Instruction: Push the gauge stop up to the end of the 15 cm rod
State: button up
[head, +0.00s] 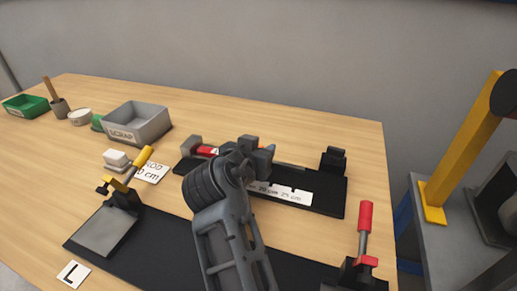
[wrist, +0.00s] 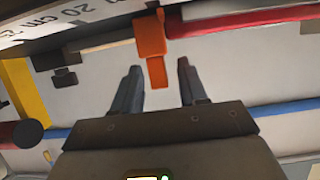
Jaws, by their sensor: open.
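The black gauge board (head: 330,199) lies on the table with a white scale strip (head: 285,192) along its front. A grey block (head: 190,145) stands at its left end, with a red rod (head: 207,150) beside it. My gripper (head: 262,146) is over the board and hides the middle of it. In the wrist view, an orange piece (wrist: 151,38), apparently the gauge stop, has a tab hanging between my open fingers (wrist: 158,66), with gaps on both sides. The red rod (wrist: 250,22) runs right from near the orange piece; I cannot tell if they touch.
A black block (head: 333,160) stands at the board's right end. A red-handled clamp (head: 364,230) is at front right, a yellow-handled clamp (head: 128,192) at front left. A grey SCRAP bin (head: 140,122) and a green tray (head: 25,106) stand at back left. A yellow post (head: 462,140) rises beyond the table.

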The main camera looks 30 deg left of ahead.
jog(key=v, duration=0.7)
jog(key=shift+s, duration=0.3)
jog(key=shift+d, duration=0.1)
